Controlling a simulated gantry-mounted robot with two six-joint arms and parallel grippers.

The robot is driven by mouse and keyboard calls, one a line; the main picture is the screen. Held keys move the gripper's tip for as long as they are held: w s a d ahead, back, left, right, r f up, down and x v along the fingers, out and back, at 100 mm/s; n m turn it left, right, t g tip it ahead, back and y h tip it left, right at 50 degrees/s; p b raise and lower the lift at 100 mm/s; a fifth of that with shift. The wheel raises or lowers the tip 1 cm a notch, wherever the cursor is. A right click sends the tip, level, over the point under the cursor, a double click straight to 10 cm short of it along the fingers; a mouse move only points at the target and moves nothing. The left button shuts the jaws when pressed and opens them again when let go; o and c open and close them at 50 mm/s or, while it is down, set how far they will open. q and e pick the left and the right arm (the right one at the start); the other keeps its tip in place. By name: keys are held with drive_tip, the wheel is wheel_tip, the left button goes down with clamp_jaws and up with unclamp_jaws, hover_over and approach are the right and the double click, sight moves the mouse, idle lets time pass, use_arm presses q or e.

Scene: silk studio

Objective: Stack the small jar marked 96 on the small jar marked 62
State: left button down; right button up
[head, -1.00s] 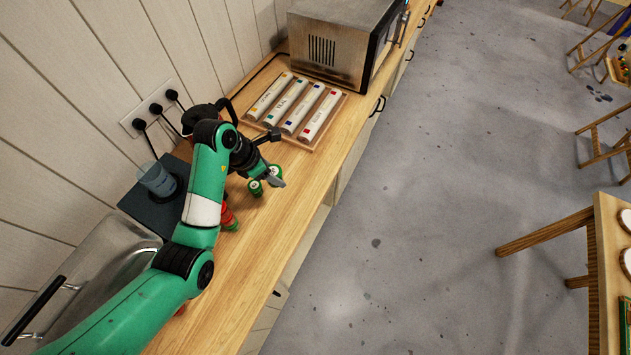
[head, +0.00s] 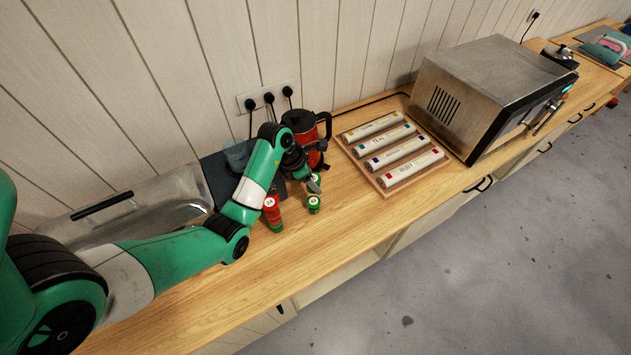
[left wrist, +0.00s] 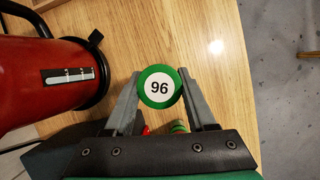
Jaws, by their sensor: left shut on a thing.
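The small green jar marked 96 (left wrist: 160,87) is between the fingers of my left gripper (left wrist: 160,92) in the left wrist view, its white numbered lid facing the camera. In the head view my left gripper (head: 315,184) is low over the counter, shut on a green jar (head: 316,177) that its finger partly covers. A second small green jar (head: 313,205) stands just in front of it; its number is too small to read. A red jar (head: 270,203) stands to the left with green showing below it. I cannot make out a 62. My right gripper is not in view.
A red pot with a black handle (head: 322,135) stands close behind the gripper and also shows in the left wrist view (left wrist: 40,75). A wooden tray of labelled rolls (head: 388,191) and a microwave (head: 470,95) are to the right. The counter's front strip (head: 330,240) is clear.

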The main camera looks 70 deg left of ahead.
use_arm(q)
drive_tip(key=shift+f+b, duration=2.7)
drive_tip(key=shift+f, duration=0.45)
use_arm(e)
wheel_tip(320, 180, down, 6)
use_arm(q)
drive_tip(key=shift+f+b, duration=0.6)
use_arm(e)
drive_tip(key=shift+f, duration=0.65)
use_arm(q)
drive_tip(key=shift+c, duration=0.7)
unclamp_jaws()
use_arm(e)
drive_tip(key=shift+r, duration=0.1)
use_arm(q)
drive_tip(key=shift+r, duration=0.1)
drive_tip(key=p+v, duration=0.1)
drive_tip(key=v, duration=0.4)
drive_tip(key=shift+r, duration=0.4)
drive_tip(key=p+v, duration=0.5)
drive_tip(key=v, duration=0.1)
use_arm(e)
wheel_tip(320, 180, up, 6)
